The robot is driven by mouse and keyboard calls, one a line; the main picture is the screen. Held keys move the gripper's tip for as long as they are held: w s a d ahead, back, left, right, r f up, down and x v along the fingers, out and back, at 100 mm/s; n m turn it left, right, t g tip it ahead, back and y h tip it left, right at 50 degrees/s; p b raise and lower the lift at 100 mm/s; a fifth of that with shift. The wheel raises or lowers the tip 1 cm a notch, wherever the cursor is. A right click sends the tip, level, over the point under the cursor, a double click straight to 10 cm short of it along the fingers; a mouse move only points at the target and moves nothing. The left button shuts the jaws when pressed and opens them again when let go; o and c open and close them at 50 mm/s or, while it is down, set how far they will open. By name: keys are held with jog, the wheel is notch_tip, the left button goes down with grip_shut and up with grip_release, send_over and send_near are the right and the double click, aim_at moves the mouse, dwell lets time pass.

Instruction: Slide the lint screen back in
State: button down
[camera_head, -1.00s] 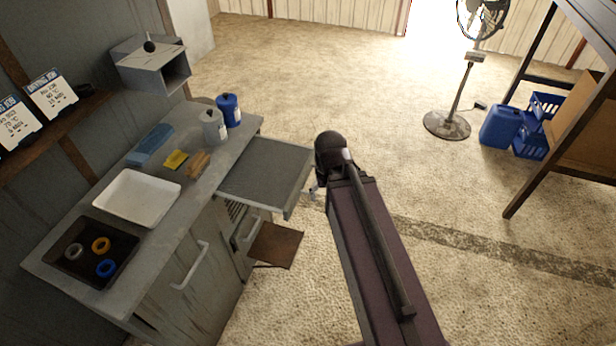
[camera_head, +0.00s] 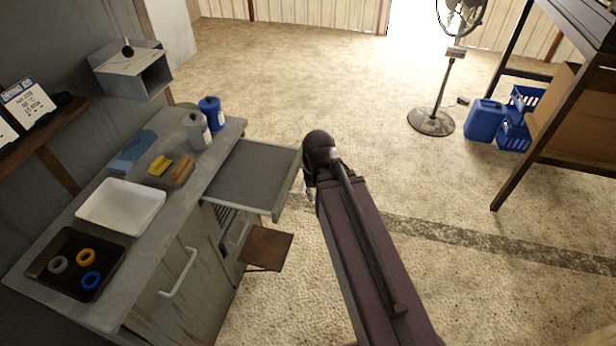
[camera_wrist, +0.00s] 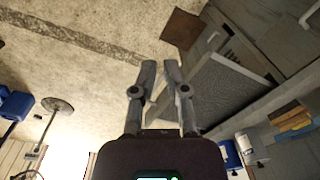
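The lint screen (camera_head: 250,178) is a flat grey mesh panel in a pale frame. It sticks far out of the right end of the grey counter, above a slatted vent. In the wrist view, the screen (camera_wrist: 228,84) lies just right of my fingers. My gripper (camera_wrist: 160,66) has two grey fingers with a narrow gap between the tips. The right finger overlaps the screen's outer edge in the picture; I cannot tell whether it touches. In the head view, my gripper (camera_head: 308,190) is beside the screen's outer edge, mostly hidden by my arm.
The counter (camera_head: 190,180) carries a white tray (camera_head: 121,207), a dark tray (camera_head: 50,285) with coloured rings, sponges and bottles (camera_head: 211,113). A brown flap (camera_head: 266,247) juts out below the screen. A fan (camera_head: 432,121) stands far off.

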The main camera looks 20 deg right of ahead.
jog(key=w+d+f+m+t+y+b, duration=0.1)
jog(key=w+d+f+m+y+b, duration=0.2)
jog(key=w+f+b, duration=0.5)
jog(key=w+d+f+t+y+b, duration=0.15)
jog(key=w+f+y+b, duration=0.3)
jog(key=b, duration=0.55)
jog(key=w+d+f+m+t+y+b, duration=0.1)
jog(key=w+d+f+t+y+b, duration=0.1)
jog(key=d+b, duration=0.4)
jog(key=w+d+f+m+t+y+b, duration=0.1)
jog(key=w+d+f+t+y+b, duration=0.1)
jog(key=w+d+b, duration=0.3)
jog(key=d+t+y+b, duration=0.1)
jog(key=d+b, duration=0.1)
jog(key=d, duration=0.2)
jog(key=shift+f+m+y, duration=0.35)
jog(key=shift+f+m, duration=0.05)
jog(key=shift+w+a, duration=0.15)
jog(key=b+x, duration=0.3)
jog(key=x, duration=1.1)
jog(key=shift+w, duration=0.1)
